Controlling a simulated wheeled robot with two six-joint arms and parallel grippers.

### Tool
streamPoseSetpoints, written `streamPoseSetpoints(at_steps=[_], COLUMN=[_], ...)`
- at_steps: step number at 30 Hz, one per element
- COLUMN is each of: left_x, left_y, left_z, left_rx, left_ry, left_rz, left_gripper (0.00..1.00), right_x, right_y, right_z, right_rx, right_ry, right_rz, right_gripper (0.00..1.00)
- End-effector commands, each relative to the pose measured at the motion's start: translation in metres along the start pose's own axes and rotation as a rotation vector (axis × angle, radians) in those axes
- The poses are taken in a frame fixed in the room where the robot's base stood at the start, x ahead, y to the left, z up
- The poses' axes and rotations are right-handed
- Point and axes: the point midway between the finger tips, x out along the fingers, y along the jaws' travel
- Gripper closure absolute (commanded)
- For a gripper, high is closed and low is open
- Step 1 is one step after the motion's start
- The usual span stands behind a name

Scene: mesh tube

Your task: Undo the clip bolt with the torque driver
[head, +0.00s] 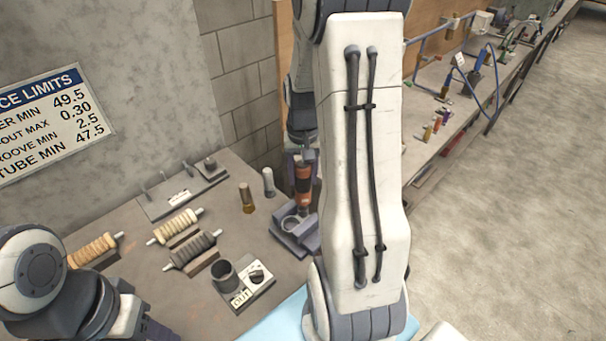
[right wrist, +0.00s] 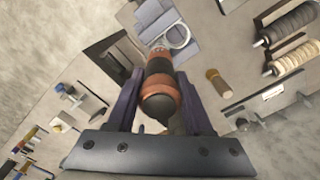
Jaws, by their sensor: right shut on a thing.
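The orange and black torque driver (head: 303,180) stands roughly upright in the head view, over the grey block with a ring-shaped clip (head: 292,224). My right gripper (head: 301,156) is shut on the driver, partly hidden behind my own arm. In the right wrist view the driver (right wrist: 160,88) sits between the two purple fingers, pointing toward the ring clip (right wrist: 176,37). The bolt itself is not distinguishable, and I cannot tell whether the driver's tip touches it. My left gripper (head: 160,331) shows only in part at the lower edge; its fingertips are not clear.
Several wound rollers (head: 191,250) lie on the bench at left. A dark cup and dial on a plate marked OUT (head: 241,297) stand in front. A brass cylinder (head: 247,198) and a grey one (head: 268,182) stand left of the driver. A pegged plate (head: 178,197) lies behind.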

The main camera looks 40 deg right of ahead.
Motion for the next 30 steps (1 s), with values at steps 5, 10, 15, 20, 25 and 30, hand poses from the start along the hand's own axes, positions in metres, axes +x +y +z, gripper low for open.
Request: streamPoseSetpoints(at_steps=[5,10,15,20,25,30], left_x=[0.0013,0.0025,0.0037,0.0049,0.0061,0.0057], left_y=[-0.0001,-0.0002,-0.0003,-0.0004,-0.0005,-0.0004], left_z=[0.0001,0.0002,0.0002,0.0003,0.0003,0.0003], left_rx=[0.0,0.0,0.0,0.0,0.0,0.0], left_ry=[0.0,0.0,0.0,0.0,0.0,0.0], left_rz=[0.0,0.0,0.0,0.0,0.0,0.0], left_gripper=[0.5,0.5,0.5,0.5,0.5,0.5], right_x=[0.0015,0.0034,0.0054,0.0072,0.0091,0.0093], right_y=[-0.0001,-0.0001,-0.0001,-0.0001,-0.0001,-0.0001], right_z=[-0.0005,-0.0005,-0.0005,-0.0005,-0.0004,-0.0004], right_rx=[0.0,0.0,0.0,0.0,0.0,0.0], right_ry=[0.002,0.002,0.001,0.001,0.001,0.001], right_rz=[0.0,0.0,0.0,0.0,0.0,0.0], right_gripper=[1.0,1.0,1.0,1.0,1.0,1.0])
